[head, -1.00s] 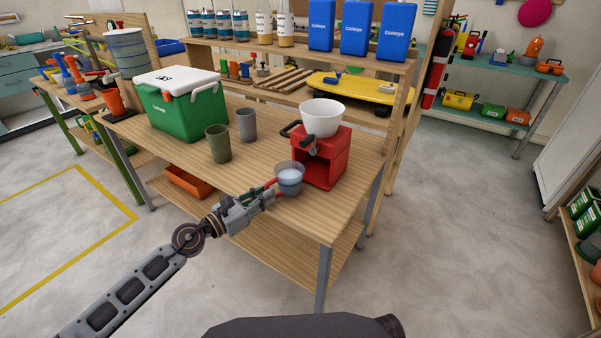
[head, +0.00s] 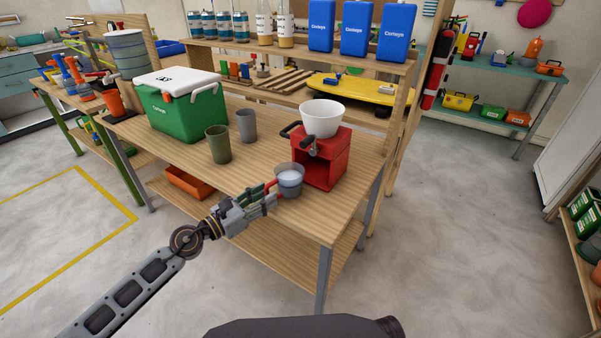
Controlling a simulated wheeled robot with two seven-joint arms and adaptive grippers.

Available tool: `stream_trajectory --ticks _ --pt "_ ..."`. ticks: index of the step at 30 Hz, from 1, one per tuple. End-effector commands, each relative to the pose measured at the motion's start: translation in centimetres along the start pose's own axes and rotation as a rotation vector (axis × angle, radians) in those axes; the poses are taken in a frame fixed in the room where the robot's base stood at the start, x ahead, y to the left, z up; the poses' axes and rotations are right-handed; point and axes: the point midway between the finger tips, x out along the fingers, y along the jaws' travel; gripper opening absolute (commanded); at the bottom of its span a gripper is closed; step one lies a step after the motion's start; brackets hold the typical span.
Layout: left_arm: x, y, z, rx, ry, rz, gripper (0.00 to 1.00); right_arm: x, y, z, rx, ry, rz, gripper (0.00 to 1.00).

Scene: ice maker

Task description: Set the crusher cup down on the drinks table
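The crusher cup (head: 289,181), a clear grey cup with pale contents, is upright at the front left of the red ice crusher (head: 327,162). It appears to stand on the wooden drinks table (head: 262,158), near the front edge; its base is partly hard to see. My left gripper (head: 274,194) is at the cup's left side. Its red-tipped fingers look spread, with the tips at or just beside the cup wall; contact is too small to tell. My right gripper is not in view.
A white bowl (head: 321,118) tops the crusher. A green tumbler (head: 218,145) and a grey tumbler (head: 246,126) stand behind and left of the cup. A green cooler (head: 183,112) is further left. The tabletop's front left is clear.

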Motion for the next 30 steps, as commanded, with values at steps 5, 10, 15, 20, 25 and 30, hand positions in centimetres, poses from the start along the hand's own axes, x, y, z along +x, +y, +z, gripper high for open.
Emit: stream_trajectory --ticks 5,10,15,20,25,30 --pt "-0.9 0.0 -0.1 -0.001 0.001 0.0 0.37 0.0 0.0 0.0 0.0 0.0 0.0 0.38" --pt "-2.1 0.0 -0.1 -0.001 0.001 0.0 0.37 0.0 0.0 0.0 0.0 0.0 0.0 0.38" --pt "-3.2 0.0 -0.1 -0.002 0.001 0.0 0.37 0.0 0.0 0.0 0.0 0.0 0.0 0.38" --pt "-4.2 -0.1 -0.1 -0.001 0.001 -0.001 0.37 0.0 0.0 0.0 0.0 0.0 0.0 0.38" --pt "-5.3 0.0 -0.1 0.0 0.001 0.0 0.37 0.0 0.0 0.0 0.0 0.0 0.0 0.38" --pt "-6.4 -0.1 -0.1 -0.001 0.001 -0.001 0.37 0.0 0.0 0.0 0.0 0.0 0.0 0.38"
